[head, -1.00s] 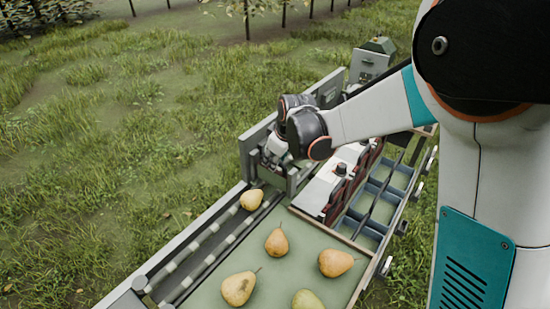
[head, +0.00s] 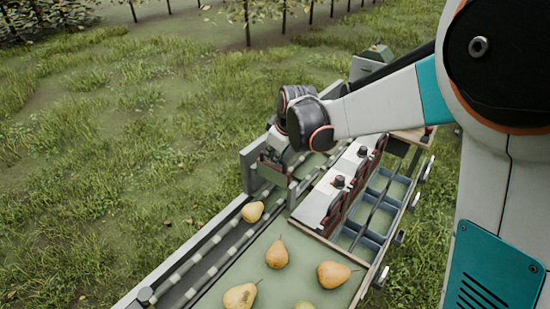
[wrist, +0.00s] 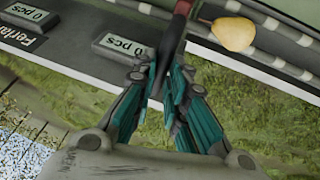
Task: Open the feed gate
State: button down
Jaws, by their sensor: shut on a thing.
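My gripper (wrist: 172,95) is shut on the dark bar handle (wrist: 172,50) of the feed gate, which has a red part near its top in the wrist view. In the head view my gripper (head: 277,160) is at the gate frame (head: 250,168) at the far end of the roller lane, and my wrist partly hides it. The gate panel itself is mostly hidden, so its exact position is unclear. A yellow pear (head: 252,212) lies on the lane just before the gate; it also shows in the wrist view (wrist: 233,33).
Several pears, one of them here (head: 333,274), lie on the green tray (head: 235,270) beside the lane. Blue bins (head: 390,190) and a white unit with dark knobs (head: 330,195) stand right of the gate. Counter plates (wrist: 123,46) read "0 pcs". Grass surrounds the machine.

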jog(key=c, duration=1.6)
grip_release()
jog(key=v, duration=1.2)
jog(key=shift+s, duration=0.15)
jog(key=s+d+f+m+t+b, duration=0.1)
jog(key=s+d+f+m, duration=0.1)
jog(key=s+d, duration=0.3)
jog(key=s+d+f+m+t+h+b, duration=0.1)
jog(key=s+d+m, duration=0.4)
jog(key=s, duration=0.6)
jog(key=s+d+f+m+h+b, duration=0.1)
jog(key=s+d+f+m+b, duration=0.2)
jog(key=s+d, duration=0.3)
jog(key=s+f+m, duration=0.1)
jog(key=s, duration=0.2)
jog(key=shift+d+t, duration=0.3)
jog(key=shift+t, duration=0.1)
